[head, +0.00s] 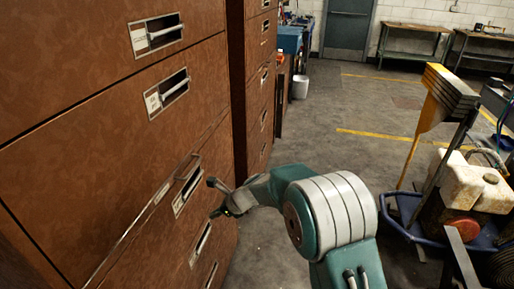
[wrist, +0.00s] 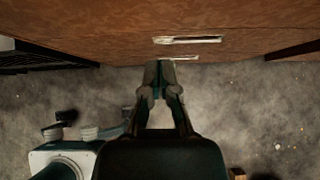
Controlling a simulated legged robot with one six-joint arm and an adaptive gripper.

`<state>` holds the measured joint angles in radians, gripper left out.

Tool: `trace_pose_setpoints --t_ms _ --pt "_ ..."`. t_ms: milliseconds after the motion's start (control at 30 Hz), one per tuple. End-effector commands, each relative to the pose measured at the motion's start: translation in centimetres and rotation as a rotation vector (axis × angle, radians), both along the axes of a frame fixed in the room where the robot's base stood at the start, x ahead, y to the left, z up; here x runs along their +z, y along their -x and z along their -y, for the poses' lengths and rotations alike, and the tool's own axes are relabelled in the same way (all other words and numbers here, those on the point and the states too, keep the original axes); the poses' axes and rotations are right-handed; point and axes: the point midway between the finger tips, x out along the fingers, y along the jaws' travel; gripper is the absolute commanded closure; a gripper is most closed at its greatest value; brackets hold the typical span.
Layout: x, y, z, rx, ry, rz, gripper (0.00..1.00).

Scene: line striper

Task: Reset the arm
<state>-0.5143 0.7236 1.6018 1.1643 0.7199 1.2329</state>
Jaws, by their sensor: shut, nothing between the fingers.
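My arm (head: 335,212) reaches from the lower right of the head view toward the brown cabinet (head: 60,120). My gripper (head: 222,197) is at its end, close to the cabinet's drawer fronts and near a drawer handle (head: 187,186). In the wrist view my gripper (wrist: 160,72) points at the brown drawer front, with the fingertips together and nothing between them. A handle slot (wrist: 187,40) shows just beyond the fingertips. I cannot tell whether the fingers touch the cabinet.
A line striper (head: 470,190) with a cream tank stands on the right. A second cabinet (head: 258,85) stands behind the first. Grey floor (head: 350,125) with yellow lines is open in the middle. Workbenches (head: 412,45) and a door (head: 347,28) are at the back.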

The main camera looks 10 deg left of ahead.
Motion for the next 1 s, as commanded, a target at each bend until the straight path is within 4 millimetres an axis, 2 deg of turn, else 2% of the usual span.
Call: trace_pose_setpoints --t_ms 67,167,300,467,700,1000 --pt "0.7 -0.1 0.5 0.010 0.003 0.018 1.00" --pt "2.9 0.0 2.2 0.057 0.018 0.086 1.00" --pt "7.3 0.8 6.4 0.174 0.072 0.239 1.00" --pt "11.7 2.6 11.5 0.318 0.151 0.411 1.00" --pt "16.6 6.4 19.1 0.534 0.302 0.639 1.00" --pt "20.2 12.9 28.0 0.817 0.536 0.858 1.00"
